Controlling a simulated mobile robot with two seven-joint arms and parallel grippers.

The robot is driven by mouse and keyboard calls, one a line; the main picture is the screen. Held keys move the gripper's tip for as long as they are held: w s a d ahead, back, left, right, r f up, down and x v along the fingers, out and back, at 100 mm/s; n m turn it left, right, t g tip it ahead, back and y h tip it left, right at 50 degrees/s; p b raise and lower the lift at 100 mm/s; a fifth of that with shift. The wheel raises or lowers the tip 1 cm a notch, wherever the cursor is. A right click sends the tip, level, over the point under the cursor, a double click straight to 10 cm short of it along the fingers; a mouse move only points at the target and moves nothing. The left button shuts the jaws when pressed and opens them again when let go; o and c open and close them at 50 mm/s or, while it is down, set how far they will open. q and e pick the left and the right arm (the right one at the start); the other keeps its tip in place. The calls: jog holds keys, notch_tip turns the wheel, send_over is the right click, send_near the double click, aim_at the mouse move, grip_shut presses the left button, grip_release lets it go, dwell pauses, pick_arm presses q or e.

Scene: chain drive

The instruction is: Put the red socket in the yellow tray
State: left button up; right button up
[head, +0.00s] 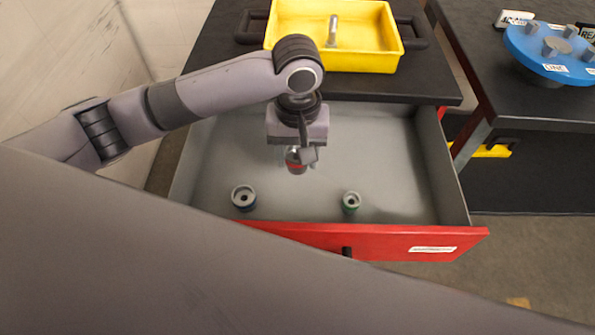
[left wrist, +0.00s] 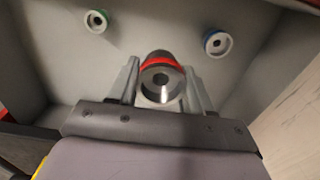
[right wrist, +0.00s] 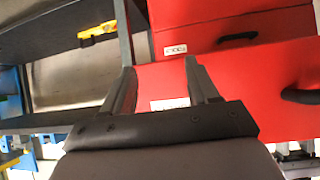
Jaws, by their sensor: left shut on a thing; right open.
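The red socket (head: 296,167) is a dark metal cylinder with a red band. My left gripper (head: 303,156) is shut on it, over the open drawer. In the left wrist view the socket (left wrist: 161,76) stands between the two fingers (left wrist: 160,92), its round bore facing the camera. The frames do not show clearly whether it touches the drawer floor. The yellow tray (head: 385,61) sits on the cabinet top behind the drawer, with a metal piece in it. My right gripper (right wrist: 160,85) is open and empty, in front of red drawer fronts.
The grey drawer (head: 400,190) with a red front also holds a blue-banded socket (head: 243,198) at left and a green-banded socket (head: 351,202) at right. A blue round fixture (head: 545,60) stands on the dark bench at right. The drawer floor is otherwise clear.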

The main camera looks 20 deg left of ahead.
jog(key=shift+r, duration=0.3)
jog(key=c, duration=0.3)
pick_arm(q)
jog(key=a+r+m, duration=0.3)
jog(key=a+r, duration=0.3)
jog(key=a, duration=0.3)
jog(key=shift+r, duration=0.15)
pick_arm(e)
jog(key=shift+a, duration=0.1)
pick_arm(q)
jog(key=shift+a, duration=0.15)
pick_arm(e)
jog(key=shift+a, duration=0.1)
